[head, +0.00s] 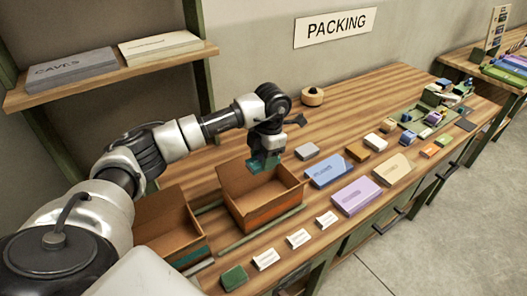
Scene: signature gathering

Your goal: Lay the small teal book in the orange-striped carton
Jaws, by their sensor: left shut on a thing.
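The small teal book (262,163) is in my left gripper (264,153), which points down and is shut on it. The book hangs at the far rim of the open orange-striped carton (270,211), over its opening as seen in the head view. I cannot tell how far above the carton floor it is. The carton is brown with an orange band low on its front wall. The gripper hides part of the book. My right gripper is not in view.
A second open carton with a teal band (188,255) stands to the left, partly behind my left arm. Several white cards (298,238) and a green block (234,277) lie along the front edge. Books and boxes, including a lilac one (356,195), lie to the right.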

